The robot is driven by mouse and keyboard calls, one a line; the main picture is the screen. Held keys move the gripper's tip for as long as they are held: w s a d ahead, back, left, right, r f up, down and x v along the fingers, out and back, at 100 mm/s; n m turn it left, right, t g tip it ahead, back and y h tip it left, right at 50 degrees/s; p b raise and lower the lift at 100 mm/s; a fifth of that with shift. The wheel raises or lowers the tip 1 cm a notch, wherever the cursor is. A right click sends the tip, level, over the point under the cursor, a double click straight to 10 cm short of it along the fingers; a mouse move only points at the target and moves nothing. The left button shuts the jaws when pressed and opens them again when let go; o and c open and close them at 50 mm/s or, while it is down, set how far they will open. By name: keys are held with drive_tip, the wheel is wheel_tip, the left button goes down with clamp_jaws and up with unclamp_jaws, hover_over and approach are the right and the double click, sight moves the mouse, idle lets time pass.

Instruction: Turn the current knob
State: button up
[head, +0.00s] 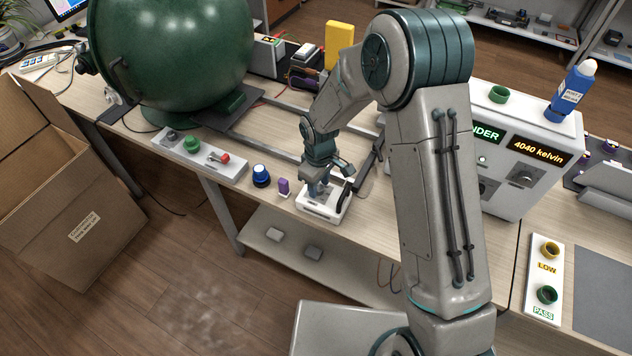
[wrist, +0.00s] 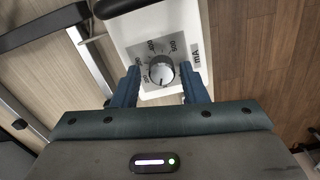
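The current knob (wrist: 158,72) is a small round silver knob with a dark pointer line, on a grey dial plate marked in mA, in the wrist view. The white control box (head: 318,208) that carries it stands near the table's front edge in the head view, where my gripper largely hides the knob. My gripper (wrist: 160,88) is open, with its two blue fingers on either side of the knob. A gap shows between each finger and the knob. In the head view my gripper (head: 322,187) points down over the box.
A blue-topped button (head: 261,175) and a small purple item (head: 284,187) stand left of the box. A white panel (head: 200,155) with green and red controls lies farther left. A large green sphere (head: 172,50) stands behind. A white machine (head: 510,150) stands right.

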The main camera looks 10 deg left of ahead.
drive_tip(key=c, duration=0.7)
drive_tip(key=shift+f, duration=0.1)
drive_tip(key=shift+m+b, duration=0.4)
drive_tip(key=shift+b, duration=0.25)
drive_tip(key=o, duration=1)
drive_tip(key=shift+r, duration=0.2)
